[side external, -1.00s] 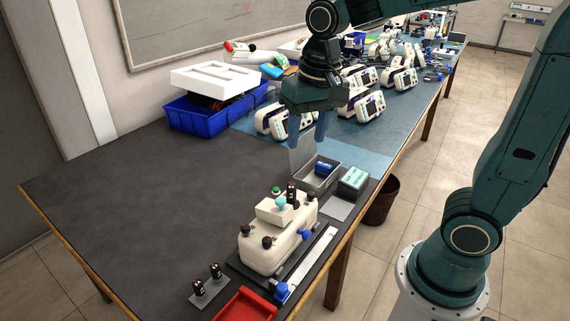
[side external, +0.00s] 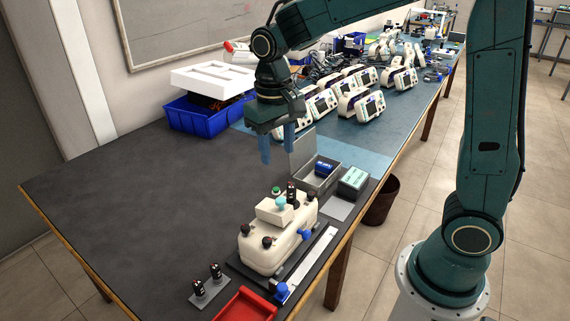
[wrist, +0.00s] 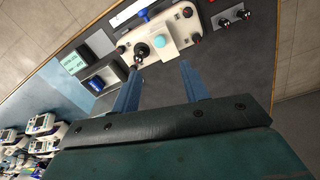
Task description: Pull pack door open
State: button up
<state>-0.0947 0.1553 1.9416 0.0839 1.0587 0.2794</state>
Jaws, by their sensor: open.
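A cream device (side external: 262,254) with dark knobs stands at the table's near right; it also shows at the top of the wrist view (wrist: 178,24). A raised cream block (side external: 268,212) on it carries a light-blue knob (side external: 281,202). I cannot tell for sure which part is the pack door. A grey box (side external: 312,186) with an upright grey panel (side external: 302,151) holds a blue pack (side external: 325,168). My gripper (side external: 278,150) is open and empty, above the table, left of the panel. In the wrist view its blue fingers (wrist: 158,78) are apart, pointing toward the device.
A dark block with a mint label (side external: 354,180) stands right of the grey box. A red tray (side external: 246,305) and two dark knobs on a plate (side external: 209,284) lie in front. Blue bins (side external: 200,119) and white monitors (side external: 361,104) stand behind. The dark table's left side is clear.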

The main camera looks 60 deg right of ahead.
aim_at(281, 199)
jog(key=f, duration=1.2)
jog(key=shift+s+d+f, duration=0.1)
jog(key=shift+d+f, duration=0.15)
jog(key=shift+f, duration=0.15)
grip_shut()
